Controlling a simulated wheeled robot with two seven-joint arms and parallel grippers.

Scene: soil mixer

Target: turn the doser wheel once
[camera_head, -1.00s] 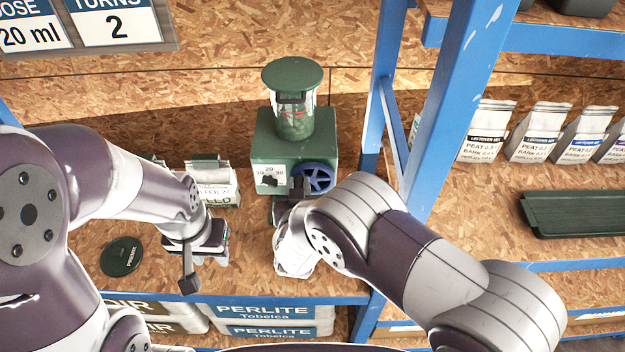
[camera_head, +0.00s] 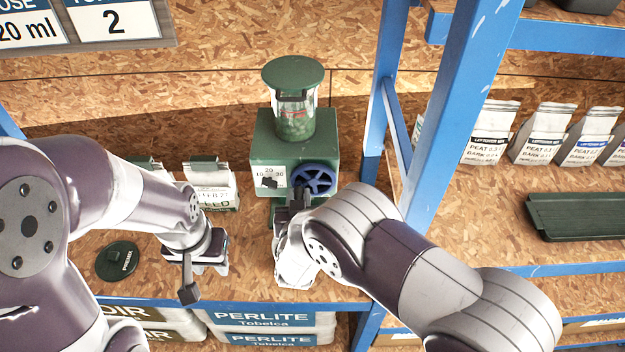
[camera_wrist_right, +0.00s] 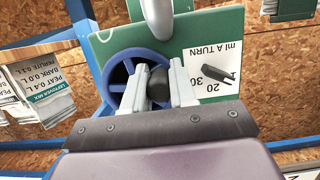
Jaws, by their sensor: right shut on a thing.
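The green doser (camera_head: 268,138) stands on the shelf in the middle, with a clear jar of green granules (camera_head: 294,122) under its round lid. Its blue doser wheel (camera_head: 318,179) is on the front right, beside a dial (camera_head: 270,181) marked 10, 20, 30. The wheel also shows in the right wrist view (camera_wrist_right: 116,76). My right gripper (camera_head: 298,196) is at the wheel; in the right wrist view its fingers (camera_wrist_right: 157,88) are shut on the wheel's dark handle knob (camera_wrist_right: 157,84). My left gripper (camera_head: 190,288) hangs low at the shelf's front edge, away from the doser; its jaw opening is unclear.
White bags (camera_head: 209,180) stand left of the doser. A dark round lid (camera_head: 116,261) lies at the shelf's front left. A blue post (camera_head: 449,110) rises right of the doser. Perlite bags (camera_head: 270,318) lie below. A sign (camera_head: 118,22) at upper left reads turns 2.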

